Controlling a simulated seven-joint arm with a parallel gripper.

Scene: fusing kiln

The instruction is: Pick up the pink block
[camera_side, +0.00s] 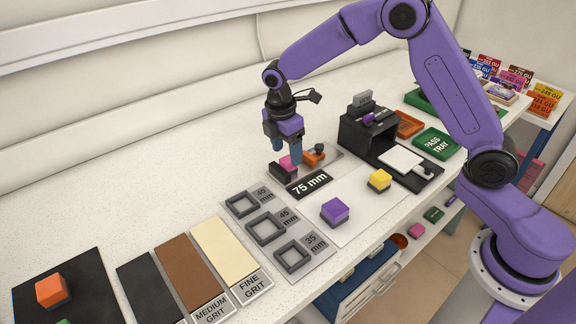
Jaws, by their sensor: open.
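The pink block (288,163) sits at a dark fixture behind the "75 mm" label (310,184). My gripper (286,158) points down right over it, its blue fingers open. The fingertips are near the block's top and partly cover it. I cannot tell whether they touch it or how far down they straddle it.
An orange piece (314,158) with a dark knob lies close on the right of the pink block. A small dark kiln (368,132) stands further right. A purple block (335,211) and a yellow block (380,180) are in front. The counter behind is clear.

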